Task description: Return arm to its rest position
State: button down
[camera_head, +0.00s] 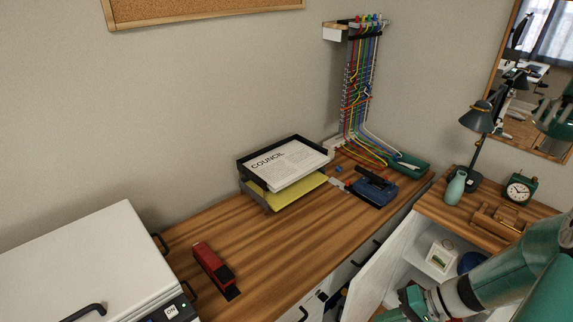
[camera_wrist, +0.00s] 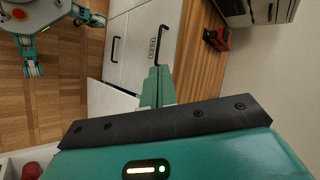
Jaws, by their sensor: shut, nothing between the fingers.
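My arm comes in from the lower right of the head view. Its teal gripper (camera_head: 413,300) is low near the bottom edge, in front of the desk and the open cabinet. In the wrist view my gripper's teal fingers (camera_wrist: 157,85) are pressed together with nothing between them. Beyond them are the white cabinet front (camera_wrist: 140,45) and the wooden desk top (camera_wrist: 200,65). The gripper is apart from the items on the desk.
On the desk stand a red stapler (camera_head: 215,270), a paper tray (camera_head: 266,193), a blue hole punch (camera_head: 375,189) and a white machine (camera_head: 85,265). A lamp (camera_head: 477,118), a vase (camera_head: 455,187) and a clock (camera_head: 519,190) stand at right. An open white door (camera_head: 378,268) is near my arm.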

jog(key=s+a+r+n+t+h, duration=0.1)
jog(key=r+h, duration=0.4)
jog(key=r, duration=0.6)
jog(key=s+a+r+n+t+h, duration=0.1)
jog(key=s+a+r+t+h, duration=0.2)
jog(key=a+r, duration=0.3)
notch_tip(320, 180, up, 6)
jog(key=shift+s+a+f+n+h, duration=0.15)
jog(key=shift+s+n+h, duration=0.2)
jog(key=shift+h, duration=0.55)
jog(key=shift+w, duration=0.1)
